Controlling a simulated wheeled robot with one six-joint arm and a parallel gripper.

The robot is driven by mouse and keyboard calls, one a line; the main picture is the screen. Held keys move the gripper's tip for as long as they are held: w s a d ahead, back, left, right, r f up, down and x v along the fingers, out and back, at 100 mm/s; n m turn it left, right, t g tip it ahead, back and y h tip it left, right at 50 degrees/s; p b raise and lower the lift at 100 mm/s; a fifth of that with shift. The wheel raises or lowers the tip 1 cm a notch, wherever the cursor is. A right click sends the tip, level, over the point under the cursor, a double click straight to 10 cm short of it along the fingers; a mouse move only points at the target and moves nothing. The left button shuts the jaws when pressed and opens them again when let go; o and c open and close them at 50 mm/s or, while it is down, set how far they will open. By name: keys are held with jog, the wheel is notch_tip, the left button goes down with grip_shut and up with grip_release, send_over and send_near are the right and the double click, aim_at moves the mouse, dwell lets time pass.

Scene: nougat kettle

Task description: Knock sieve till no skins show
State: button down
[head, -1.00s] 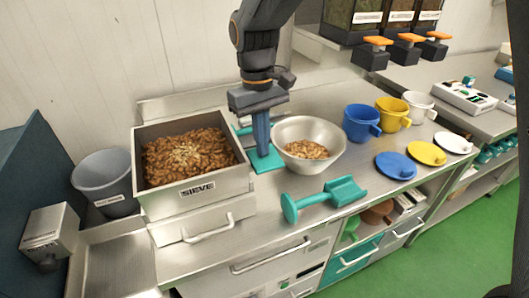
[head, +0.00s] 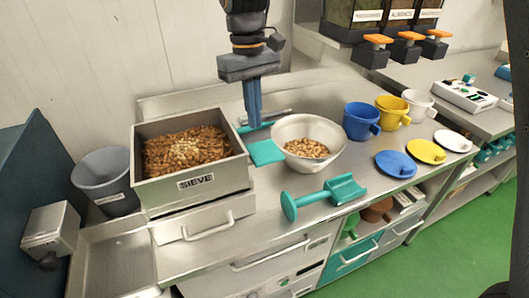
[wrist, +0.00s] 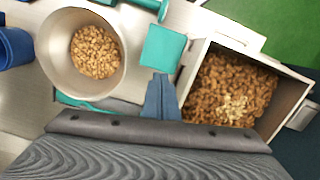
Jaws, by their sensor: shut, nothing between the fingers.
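The sieve (head: 197,184) is a square steel box with a label on its front, standing on the left of the counter. Brown almond skins or nuts (head: 165,150) fill it, with a paler patch in the middle; they also show in the wrist view (wrist: 222,90). My gripper (head: 253,125) is shut and empty, fingers pointing down, above the counter between the sieve and a steel bowl (head: 330,165). In the wrist view its fingertips (wrist: 161,80) are beside the sieve's wall; I cannot tell whether they touch it. The bowl holds pale brown nuts.
A teal flat piece (head: 266,153) lies between sieve and bowl. A teal scoop (head: 325,196) lies in front. A grey bucket (head: 104,180) stands left of the sieve. Blue, yellow and white jugs (head: 360,120) and lids (head: 395,165) stand right. Dispensers (head: 408,48) hang at the back right.

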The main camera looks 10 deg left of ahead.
jog(key=shift+w+a+r, duration=0.1)
jog(key=shift+r, duration=1.35)
